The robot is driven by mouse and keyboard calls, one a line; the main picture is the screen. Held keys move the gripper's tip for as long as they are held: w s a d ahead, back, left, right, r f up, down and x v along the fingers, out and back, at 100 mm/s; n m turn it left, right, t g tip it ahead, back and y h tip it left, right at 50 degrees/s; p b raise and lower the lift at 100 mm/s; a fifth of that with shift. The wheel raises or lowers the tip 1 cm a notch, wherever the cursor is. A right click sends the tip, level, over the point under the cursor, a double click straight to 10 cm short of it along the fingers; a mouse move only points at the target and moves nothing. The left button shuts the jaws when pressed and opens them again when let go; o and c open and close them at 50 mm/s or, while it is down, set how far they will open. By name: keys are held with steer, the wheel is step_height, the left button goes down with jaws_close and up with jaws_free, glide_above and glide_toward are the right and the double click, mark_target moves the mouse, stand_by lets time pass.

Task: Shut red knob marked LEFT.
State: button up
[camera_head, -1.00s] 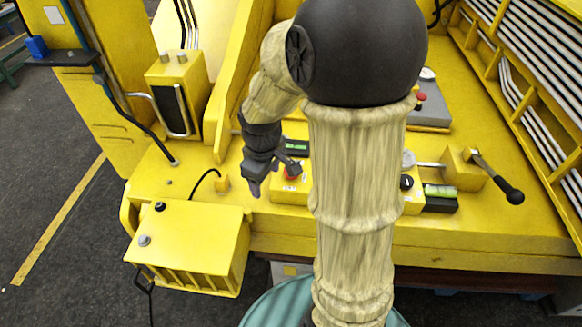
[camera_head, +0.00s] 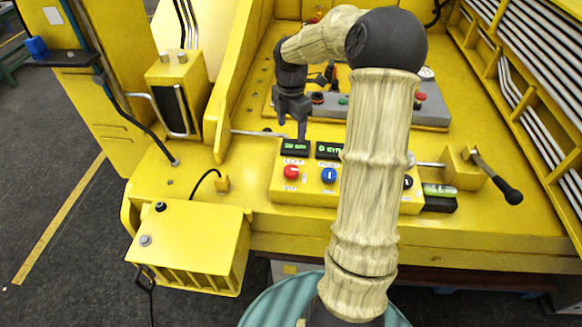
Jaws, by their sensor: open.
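The red knob (camera_head: 291,172) sits on the front of a yellow control box at the left end of its row. A small label above it is too small to read surely. A green-lit display (camera_head: 296,147) is above it. A blue knob (camera_head: 329,175) is just to its right. My gripper (camera_head: 302,133) points down behind and above the red knob, near the display, apart from the knob. It is open and holds nothing that I can see. My arm hides part of the box to the right of the blue knob.
A lever with a black grip (camera_head: 509,194) sticks out at the right. A grey panel with buttons (camera_head: 433,108) lies behind. A black knob (camera_head: 408,182) shows right of my arm. A yellow box (camera_head: 195,235) stands at front left. The deck left of the control box is mostly clear.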

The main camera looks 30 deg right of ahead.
steer(key=shift+f, duration=0.1)
steer(key=p, duration=0.3)
glide_toward(292, 169)
step_height(292, 169, down, 9)
steer(key=shift+s+a+r, duration=0.1)
steer(key=shift+s, duration=0.05)
steer(key=shift+f, duration=0.2)
steer(key=shift+c, duration=0.2)
steer(key=c, duration=1)
